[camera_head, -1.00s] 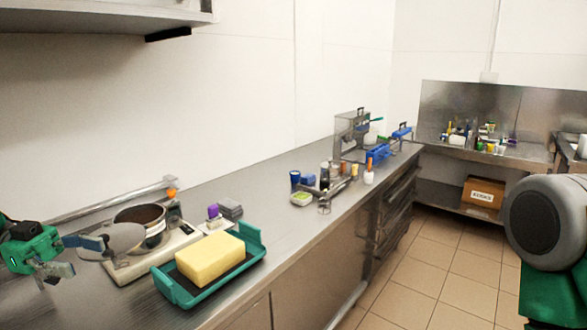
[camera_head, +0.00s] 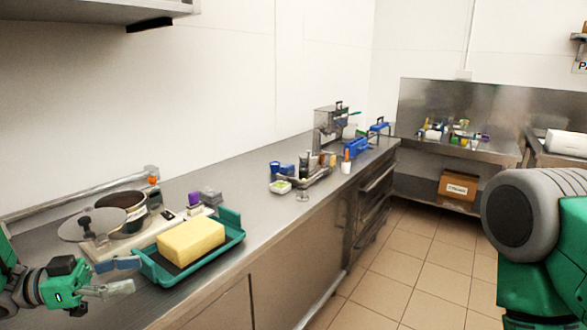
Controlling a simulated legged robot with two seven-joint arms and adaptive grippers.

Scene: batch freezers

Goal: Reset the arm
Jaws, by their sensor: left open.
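My left gripper (camera_head: 112,277) is at the lower left, over the counter's front part. It is green and dark, with its fingers apart and nothing between them. Its fingertips are close to the left end of a teal tray (camera_head: 205,262); I cannot tell whether they touch. My right arm (camera_head: 540,240), green with a grey rounded joint, stands at the right edge. The right gripper is not in view.
A yellow block (camera_head: 191,241) lies in the tray. Behind it are a dark pot (camera_head: 127,208) and a grey round lid (camera_head: 92,224). Cups and small items stand farther along the steel counter (camera_head: 235,190). A cardboard box (camera_head: 457,186) is on a low shelf. The tiled floor is clear.

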